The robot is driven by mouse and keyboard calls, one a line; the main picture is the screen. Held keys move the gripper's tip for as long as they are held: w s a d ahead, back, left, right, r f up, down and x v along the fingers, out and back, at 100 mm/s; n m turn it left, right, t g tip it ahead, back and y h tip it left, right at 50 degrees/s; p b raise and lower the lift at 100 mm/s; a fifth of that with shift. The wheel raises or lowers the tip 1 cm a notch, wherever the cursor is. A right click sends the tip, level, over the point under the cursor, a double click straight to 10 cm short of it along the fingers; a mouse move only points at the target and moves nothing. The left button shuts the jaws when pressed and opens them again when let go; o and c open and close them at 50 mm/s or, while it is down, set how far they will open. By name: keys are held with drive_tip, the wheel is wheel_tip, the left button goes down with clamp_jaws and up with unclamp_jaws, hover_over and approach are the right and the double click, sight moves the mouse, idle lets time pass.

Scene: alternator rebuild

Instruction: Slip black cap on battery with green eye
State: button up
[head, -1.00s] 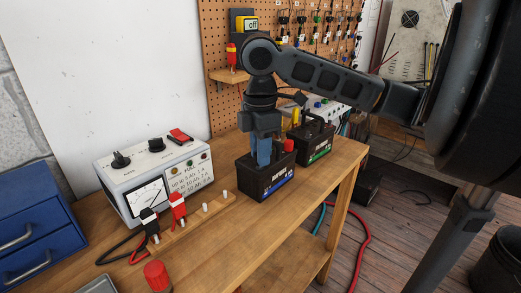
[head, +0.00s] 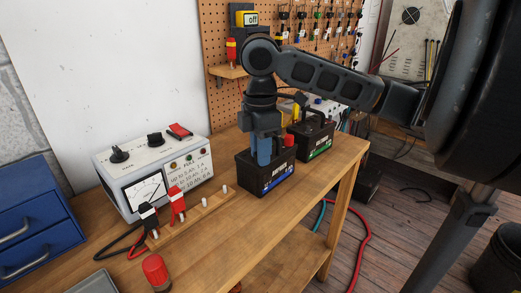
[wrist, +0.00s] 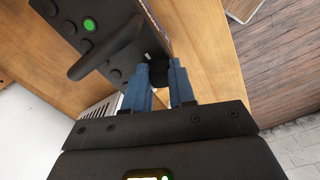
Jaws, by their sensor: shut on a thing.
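The front battery (head: 264,180) is black with a blue label and stands on the bench. In the wrist view, its dark top (wrist: 112,45) shows a round green eye (wrist: 89,24) and a carrying handle. My gripper (wrist: 173,80), with blue fingers, points down at the left end of this battery in the head view (head: 264,158). It is shut on a small dark piece, seemingly the black cap (wrist: 158,74), mostly hidden between the fingers. A small pale spot shows beside the fingertips. I cannot tell whether the cap touches a post.
A second black battery (head: 313,138) with a green label stands close behind. A charger (head: 155,175), a wooden strip (head: 195,217) with clamps and pegs, and a red cap (head: 155,270) are on the bench (head: 230,250). The bench front right is clear.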

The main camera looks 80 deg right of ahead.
drive_tip(key=o, duration=0.8)
drive_tip(key=shift+o, duration=0.2)
drive_tip(key=shift+r, duration=3.9)
